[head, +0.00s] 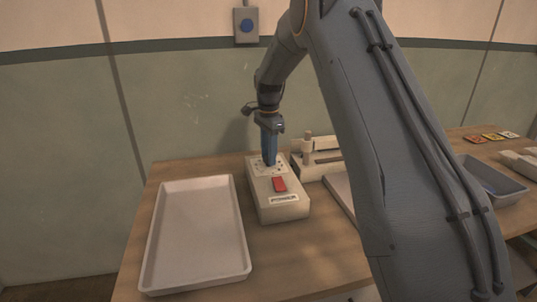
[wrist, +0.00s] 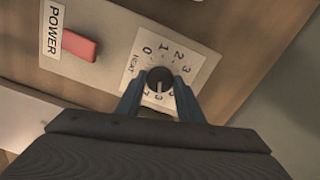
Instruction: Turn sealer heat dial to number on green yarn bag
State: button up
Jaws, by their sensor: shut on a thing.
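The sealer's control box (head: 262,205) stands on the wooden table, with a red power switch (head: 279,184). In the wrist view the black heat dial (wrist: 159,75) sits on a white plate with printed numbers. 0, 1, 2 and 3 read clearly along its upper side; the lower numbers are partly hidden or too small to read surely. A pale pointer mark on the dial faces the bottom of the picture, towards my gripper. My gripper (wrist: 160,86) is shut on the dial, one blue finger on each side. It points down onto the box in the head view (head: 268,163). I cannot make out a green yarn bag.
An empty white tray (head: 160,270) lies left of the box. A pale device (head: 310,158) stands behind it to the right. Small coloured cards (head: 490,137) and a grey bin (head: 510,186) are at the far right. My arm hides the table's middle.

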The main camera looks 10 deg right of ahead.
jog(key=shift+w+d+r, duration=0.1)
jog(key=shift+w+r, duration=0.05)
jog(key=o, duration=1.1)
jog(key=shift+d, duration=0.1)
jog(key=shift+c, duration=0.2)
jog(key=shift+r+b, duration=0.95)
jog(key=shift+r, duration=2.9)
